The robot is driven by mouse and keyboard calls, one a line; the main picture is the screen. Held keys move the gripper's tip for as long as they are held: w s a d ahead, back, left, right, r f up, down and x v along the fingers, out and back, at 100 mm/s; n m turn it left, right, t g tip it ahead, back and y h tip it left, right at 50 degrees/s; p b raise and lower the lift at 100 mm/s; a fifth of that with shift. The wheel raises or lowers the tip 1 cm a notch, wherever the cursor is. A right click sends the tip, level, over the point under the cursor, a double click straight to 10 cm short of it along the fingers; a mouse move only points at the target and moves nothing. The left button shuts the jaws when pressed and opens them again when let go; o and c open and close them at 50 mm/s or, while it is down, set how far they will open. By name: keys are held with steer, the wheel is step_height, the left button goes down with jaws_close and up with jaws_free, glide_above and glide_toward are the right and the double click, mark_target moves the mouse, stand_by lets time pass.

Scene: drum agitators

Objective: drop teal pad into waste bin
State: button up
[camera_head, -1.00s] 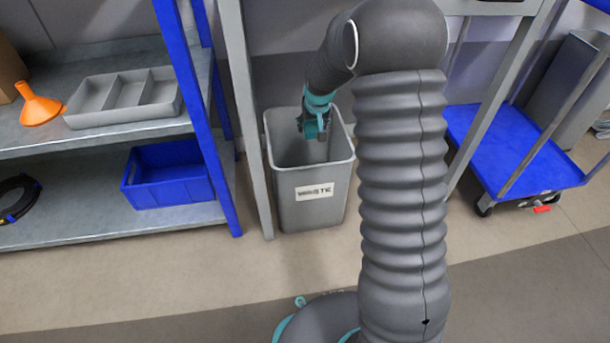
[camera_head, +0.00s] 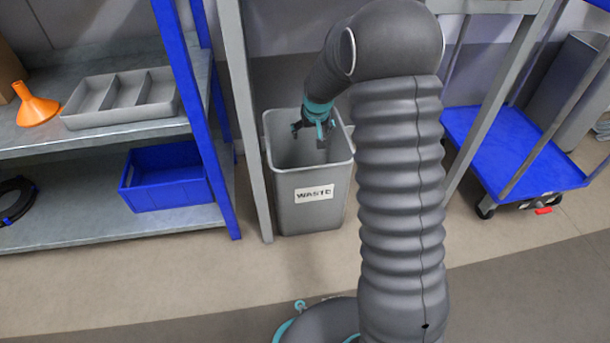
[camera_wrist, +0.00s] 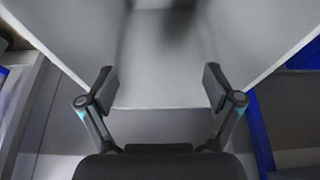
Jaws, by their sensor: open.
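The grey waste bin (camera_head: 312,212) with a WASTE label stands on the floor beside the shelf post. My gripper (camera_head: 310,138) hangs over the bin's mouth in the head view. In the wrist view, my gripper (camera_wrist: 160,88) has its two fingers spread wide with nothing between them. The bin's pale inner walls and floor (camera_wrist: 160,60) fill the space beyond the fingers. I do not see the teal pad in either view. A dark blurred patch (camera_wrist: 170,30) lies at the top of the bin's inside, and I cannot tell what it is.
A grey post (camera_head: 246,120) stands just left of the bin. The metal shelf (camera_head: 110,230) at left holds a blue crate (camera_head: 165,192), a grey divided tray (camera_head: 122,118) and an orange funnel (camera_head: 36,106). A blue cart (camera_head: 510,150) stands at right.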

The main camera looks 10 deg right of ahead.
steer(key=v, duration=1.2)
steer(key=shift+w, duration=0.1)
